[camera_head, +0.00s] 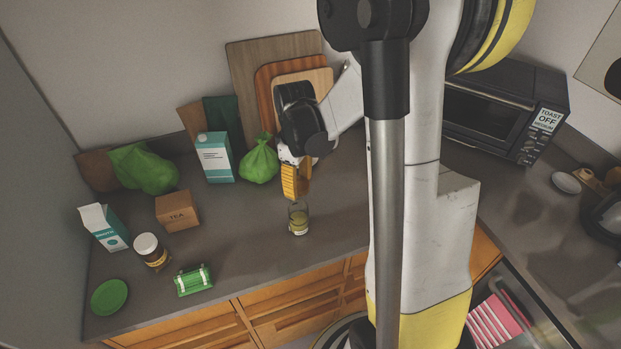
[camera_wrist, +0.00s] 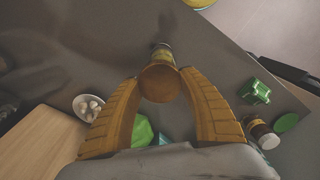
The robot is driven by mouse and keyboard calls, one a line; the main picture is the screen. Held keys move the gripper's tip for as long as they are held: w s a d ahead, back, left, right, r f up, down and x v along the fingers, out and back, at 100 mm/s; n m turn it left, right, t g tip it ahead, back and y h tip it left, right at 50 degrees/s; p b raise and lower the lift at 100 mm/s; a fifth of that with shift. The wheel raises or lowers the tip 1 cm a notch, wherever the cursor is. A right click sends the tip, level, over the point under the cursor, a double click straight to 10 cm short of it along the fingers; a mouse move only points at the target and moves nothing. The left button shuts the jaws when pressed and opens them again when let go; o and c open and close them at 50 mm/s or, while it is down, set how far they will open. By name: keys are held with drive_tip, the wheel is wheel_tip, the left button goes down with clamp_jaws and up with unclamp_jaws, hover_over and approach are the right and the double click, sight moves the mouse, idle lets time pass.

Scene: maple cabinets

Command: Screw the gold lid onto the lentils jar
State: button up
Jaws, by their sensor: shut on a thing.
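The lentils jar (camera_head: 299,219), small clear glass with yellowish contents, stands upright near the counter's front edge. My gripper (camera_head: 296,194) points down just above it. In the wrist view my gripper (camera_wrist: 159,78) has its two yellow fingers shut on the round gold lid (camera_wrist: 160,83). Part of the jar (camera_wrist: 162,54) shows just beyond the lid. The lid hides the jar's mouth there, and the fingers hide the lid in the head view. I cannot tell whether lid and jar touch.
A tea box (camera_head: 177,210), a brown jar with a white lid (camera_head: 150,251), a green caddy-like item (camera_head: 193,280) and a green plate (camera_head: 109,297) stand to the left. A green bag (camera_head: 259,160) and cutting boards (camera_head: 246,75) are behind. A toaster oven (camera_head: 490,110) stands right.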

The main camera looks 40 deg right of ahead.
sight(298, 205)
drive_tip(key=shift+w+a, duration=0.15)
drive_tip(key=shift+a, duration=0.2)
drive_tip(key=shift+d, duration=0.1)
wheel_tip(298, 205, down, 6)
drive_tip(key=b, duration=0.6)
drive_tip(key=shift+r, duration=0.15)
idle(2.5)
drive_tip(key=shift+b, duration=0.3)
drive_tip(key=m, duration=0.2)
drive_tip(key=m+b, duration=0.1)
drive_tip(key=m, duration=0.1)
drive_tip(key=shift+f, duration=0.3)
drive_tip(key=shift+m, duration=1)
